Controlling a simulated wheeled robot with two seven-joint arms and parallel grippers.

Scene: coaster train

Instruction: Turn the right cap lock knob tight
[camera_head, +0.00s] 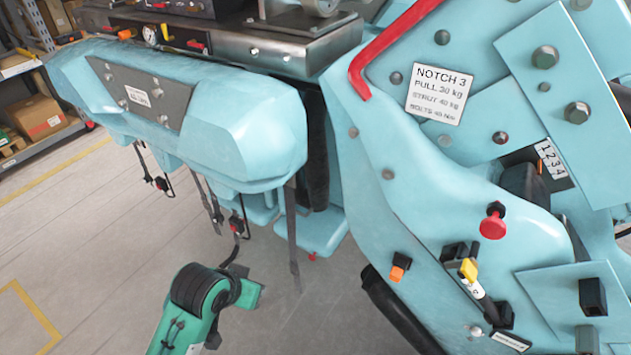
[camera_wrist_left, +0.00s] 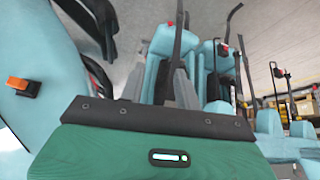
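Small red and orange knobs (camera_head: 125,34) also sit on the metal panel at the top left. My green left arm enters at the bottom of the head view, well left of the red knob; its fingers are not clear there. In the left wrist view, two grey fingers of my left gripper (camera_wrist_left: 158,86) stand apart with nothing seen between them. My right gripper is not in view.
The light-blue train body (camera_head: 430,190) fills the right side. A red bar (camera_head: 385,50), an orange latch (camera_head: 398,267) and a yellow-tipped lever (camera_head: 468,268) are on or near it. Hanging straps (camera_head: 291,225) lie above my left arm. Grey floor (camera_head: 90,240) is open at left.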

